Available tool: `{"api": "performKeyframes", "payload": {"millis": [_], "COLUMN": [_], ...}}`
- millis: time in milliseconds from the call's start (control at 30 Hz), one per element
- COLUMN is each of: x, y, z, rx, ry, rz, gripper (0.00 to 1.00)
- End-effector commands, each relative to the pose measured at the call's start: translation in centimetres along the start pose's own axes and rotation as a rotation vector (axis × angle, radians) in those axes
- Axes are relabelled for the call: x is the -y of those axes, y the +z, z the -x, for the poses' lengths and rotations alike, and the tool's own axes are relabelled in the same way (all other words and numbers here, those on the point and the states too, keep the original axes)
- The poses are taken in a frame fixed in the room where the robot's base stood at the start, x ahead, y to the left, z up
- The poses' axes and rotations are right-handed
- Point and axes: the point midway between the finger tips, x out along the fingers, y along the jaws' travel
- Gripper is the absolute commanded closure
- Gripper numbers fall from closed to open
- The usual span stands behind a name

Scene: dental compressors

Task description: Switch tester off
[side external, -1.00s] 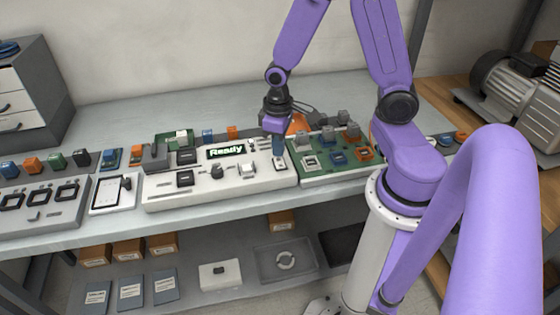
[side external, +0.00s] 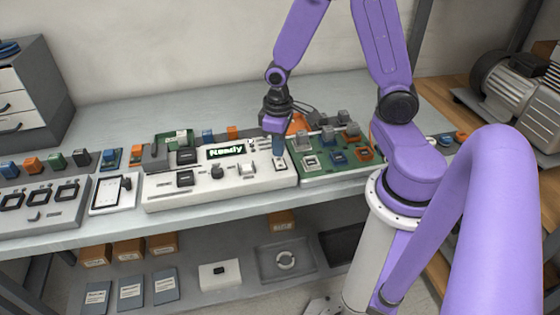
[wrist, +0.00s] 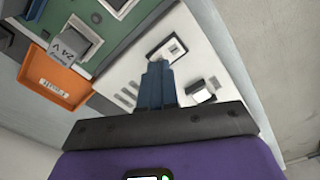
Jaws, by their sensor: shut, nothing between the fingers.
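The tester (side external: 160,195) is a long white panel on the bench, with sockets, a knob (side external: 217,172) and a lit display (side external: 226,151) whose green-white text looks like "Ready", somewhat smeared. A small rocker switch in a dark-edged white plate (side external: 281,165) sits at its right end. The switch plate also shows in the wrist view (wrist: 168,49). My gripper (side external: 279,156) points down at the switch plate with its blue fingers together and empty. In the wrist view the fingertips (wrist: 158,68) are right beside the rocker and partly cover the plate. I cannot tell whether they touch it.
A green board (side external: 325,172) with several modules adjoins the tester on the right.

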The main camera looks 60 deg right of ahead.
Motion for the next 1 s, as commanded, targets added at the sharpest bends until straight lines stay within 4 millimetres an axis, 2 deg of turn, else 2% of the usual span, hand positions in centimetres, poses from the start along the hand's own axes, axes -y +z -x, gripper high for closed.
{"api": "performKeyframes", "payload": {"millis": [1000], "x": [0.01], "y": [-0.01], "z": [-0.67], "rx": [0.001], "ry": [0.0], "rz": [0.0], "gripper": [1.0]}}
